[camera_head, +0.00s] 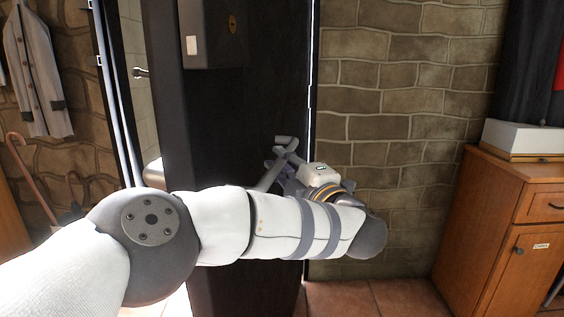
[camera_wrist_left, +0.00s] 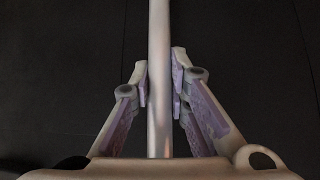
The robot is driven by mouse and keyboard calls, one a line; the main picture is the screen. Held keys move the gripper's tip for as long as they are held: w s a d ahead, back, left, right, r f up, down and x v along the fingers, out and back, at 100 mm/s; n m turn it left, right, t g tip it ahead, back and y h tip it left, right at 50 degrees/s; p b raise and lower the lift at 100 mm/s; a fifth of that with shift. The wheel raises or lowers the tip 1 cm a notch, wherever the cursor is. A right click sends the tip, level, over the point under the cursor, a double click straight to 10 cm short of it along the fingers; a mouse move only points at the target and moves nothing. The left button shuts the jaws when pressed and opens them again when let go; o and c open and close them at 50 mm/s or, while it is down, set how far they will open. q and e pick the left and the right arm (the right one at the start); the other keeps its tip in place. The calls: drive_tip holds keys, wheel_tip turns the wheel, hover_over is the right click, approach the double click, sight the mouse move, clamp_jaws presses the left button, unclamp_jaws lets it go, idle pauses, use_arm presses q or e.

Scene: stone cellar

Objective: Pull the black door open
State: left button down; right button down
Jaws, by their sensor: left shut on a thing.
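The black door (camera_head: 225,120) stands upright in the middle of the head view, and its dark surface fills the background of the left wrist view (camera_wrist_left: 70,60). Its grey metal handle (camera_head: 284,142) is near the door's right side, partly hidden by my left gripper. My left gripper (camera_head: 279,165) is at the handle, with my arm crossing in front of the door. In the left wrist view the handle is a straight bar (camera_wrist_left: 159,60) between the two fingers (camera_wrist_left: 159,88), which are shut on it. My right gripper is not in view.
Left of the door, a bright opening shows a pale wall (camera_head: 135,40). A coat (camera_head: 35,75) and a cane (camera_head: 30,170) are at the far left. A stone wall (camera_head: 400,130) is right of the door. A wooden cabinet (camera_head: 485,225) bears a white box (camera_head: 522,138). Tiled floor (camera_head: 375,298) lies between.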

use_arm(q)
drive_tip(key=shift+a+r, duration=0.1)
drive_tip(key=shift+r, duration=0.1)
drive_tip(key=c, duration=1.5)
unclamp_jaws()
drive_tip(key=shift+c, duration=0.2)
drive_tip(key=shift+f, duration=0.1)
drive_tip(key=v, duration=1.2)
drive_tip(key=shift+w, duration=0.1)
